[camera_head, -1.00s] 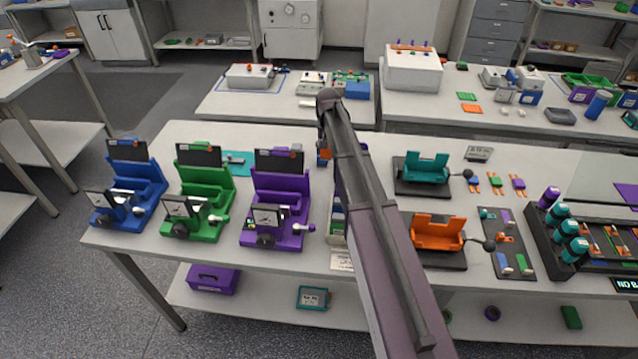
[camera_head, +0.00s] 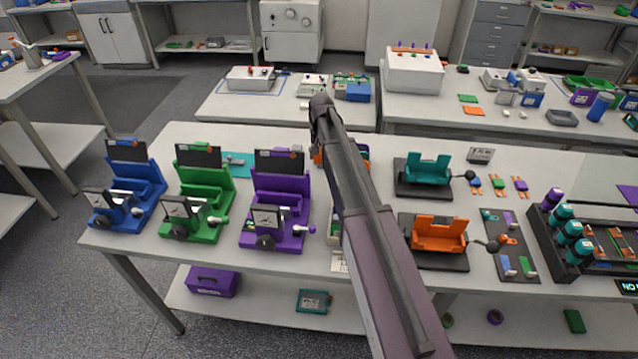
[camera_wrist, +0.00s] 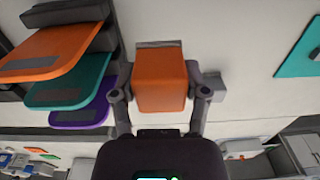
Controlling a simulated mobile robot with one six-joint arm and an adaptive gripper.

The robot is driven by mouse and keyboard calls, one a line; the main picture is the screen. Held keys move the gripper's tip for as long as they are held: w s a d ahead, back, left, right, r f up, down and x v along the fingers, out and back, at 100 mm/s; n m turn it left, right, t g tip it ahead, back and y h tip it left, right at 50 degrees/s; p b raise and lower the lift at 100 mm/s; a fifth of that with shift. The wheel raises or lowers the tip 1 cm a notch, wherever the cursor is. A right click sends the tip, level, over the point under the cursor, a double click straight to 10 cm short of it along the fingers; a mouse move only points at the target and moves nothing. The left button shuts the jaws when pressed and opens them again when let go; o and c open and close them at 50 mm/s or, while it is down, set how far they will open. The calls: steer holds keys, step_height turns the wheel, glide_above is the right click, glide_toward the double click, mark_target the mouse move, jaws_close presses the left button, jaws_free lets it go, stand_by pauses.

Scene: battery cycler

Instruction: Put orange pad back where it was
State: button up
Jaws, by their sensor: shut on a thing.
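In the wrist view my gripper (camera_wrist: 161,88) is shut on an orange block-like pad (camera_wrist: 160,72), with a finger on each side. A dark rack (camera_wrist: 105,38) stands to the left of it, with an orange tier (camera_wrist: 50,52), a teal tier (camera_wrist: 72,86) and a purple tier (camera_wrist: 82,112). The held pad is apart from these tiers.
Blue (camera_head: 128,190), green (camera_head: 200,195) and purple (camera_head: 275,200) devices stand left of my arm. Teal (camera_head: 428,172) and orange (camera_head: 438,236) fixtures stand to its right. A teal mat (camera_wrist: 299,50) lies at the right of the wrist view.

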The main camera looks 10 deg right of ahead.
steer(key=b, duration=0.6)
glide_above(320, 184)
steer(key=shift+w+f, duration=0.1)
steer(key=shift+f, duration=3.05)
steer(key=shift+f+b, duration=1.9)
steer(key=shift+b, duration=0.05)
steer(key=shift+f, duration=0.1)
steer(key=o, duration=1)
steer(key=shift+r, duration=0.2)
step_height(320, 184, up, 12)
steer(key=p, duration=1.2)
steer(key=shift+d, duration=0.1)
